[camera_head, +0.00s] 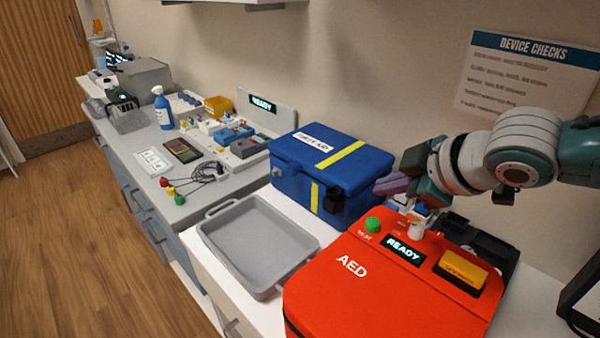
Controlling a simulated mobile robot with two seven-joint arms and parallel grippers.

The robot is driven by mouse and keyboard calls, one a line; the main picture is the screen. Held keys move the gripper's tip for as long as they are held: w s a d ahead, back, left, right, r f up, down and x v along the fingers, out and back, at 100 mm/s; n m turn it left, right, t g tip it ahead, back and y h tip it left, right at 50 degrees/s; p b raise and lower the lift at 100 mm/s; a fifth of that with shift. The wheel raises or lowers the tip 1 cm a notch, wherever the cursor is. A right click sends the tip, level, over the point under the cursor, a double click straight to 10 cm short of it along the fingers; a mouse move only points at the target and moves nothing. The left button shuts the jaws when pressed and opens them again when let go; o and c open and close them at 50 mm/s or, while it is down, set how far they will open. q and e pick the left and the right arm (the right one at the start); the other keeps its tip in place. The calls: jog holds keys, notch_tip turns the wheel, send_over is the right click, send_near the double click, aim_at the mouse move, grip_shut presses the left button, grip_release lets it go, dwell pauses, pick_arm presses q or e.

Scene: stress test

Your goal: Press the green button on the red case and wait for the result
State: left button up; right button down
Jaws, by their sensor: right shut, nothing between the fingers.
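The red case (345,300), marked AED, lies on the white counter at the lower right. Its green button (373,225) stands up near the case's back left, with a small label beside it. A small display (403,249) on the case reads READY. A yellow block (463,268) sits on the case's right part. My right gripper (385,187) comes in from the right, above the back edge of the case. It is shut and empty, apart from the green button and up behind it. My left gripper is not in view.
A blue box (300,165) with yellow stripes stands behind the case, close to my right gripper. An empty grey tray (213,237) lies to the left. Farther left, a grey counter (190,208) holds cables, a spray bottle (162,108) and small parts. A sign (527,70) hangs on the wall.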

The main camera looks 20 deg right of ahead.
aim_at(379, 226)
notch_tip(379, 226, down, 4)
jog(key=b, duration=0.2)
jog(key=shift+b, duration=0.3)
jog(key=shift+f, duration=0.25)
pick_arm(q)
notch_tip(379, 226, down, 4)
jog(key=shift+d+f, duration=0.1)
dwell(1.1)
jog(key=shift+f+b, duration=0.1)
jog(key=shift+b, duration=0.25)
pick_arm(e)
jog(key=shift+f, duration=0.4)
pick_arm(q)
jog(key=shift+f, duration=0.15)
pick_arm(e)
jog(key=shift+f, duration=0.15)
